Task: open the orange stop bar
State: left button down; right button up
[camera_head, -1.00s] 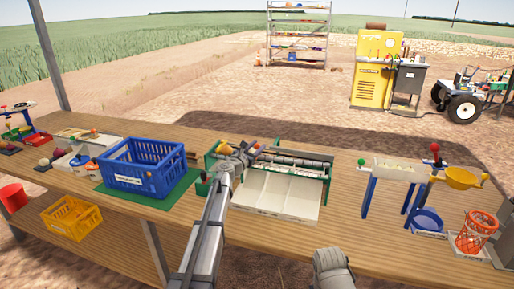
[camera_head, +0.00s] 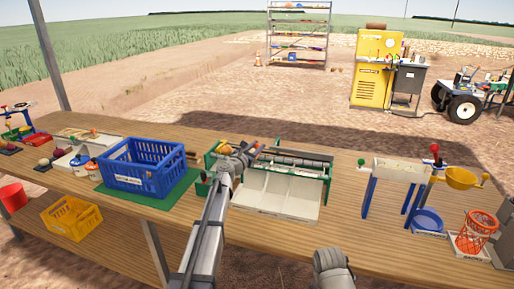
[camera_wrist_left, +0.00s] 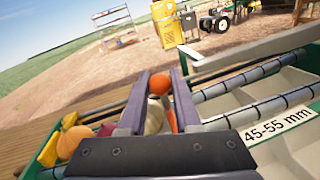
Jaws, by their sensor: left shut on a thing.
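My left gripper (camera_head: 252,148) reaches over the green-framed sorter (camera_head: 326,190) in the head view. In the left wrist view its two dark fingers (camera_wrist_left: 160,82) are shut on the orange ball-shaped knob of the stop bar (camera_wrist_left: 159,84). An orange strip shows just below the knob, between the fingers. The rest of the bar is hidden by the gripper. Several yellow, purple and pale onions (camera_wrist_left: 70,140) lie behind and left of the fingers. Of my right arm only a grey part shows at the bottom of the head view.
Grey rollers (camera_wrist_left: 270,105) run to the right above pale bins, one labelled 45-55 mm. A blue crate (camera_head: 140,190) stands left of the sorter on the wooden table (camera_head: 345,225). A stand with a yellow bowl (camera_head: 462,179) and an orange basket (camera_head: 477,232) are at right.

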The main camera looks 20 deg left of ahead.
pick_arm(q)
jog(key=shift+h, duration=0.3)
jog(key=shift+d+m+h, duration=0.1)
jog(key=shift+m+h, duration=0.2)
jog(key=shift+m, duration=0.1)
jog(key=shift+d+m+g+h, duration=0.3)
jog(key=shift+m+g+h, duration=0.1)
jog(key=shift+h, duration=0.2)
jog(key=c, duration=0.6)
grip_release()
jog(key=shift+s, duration=0.1)
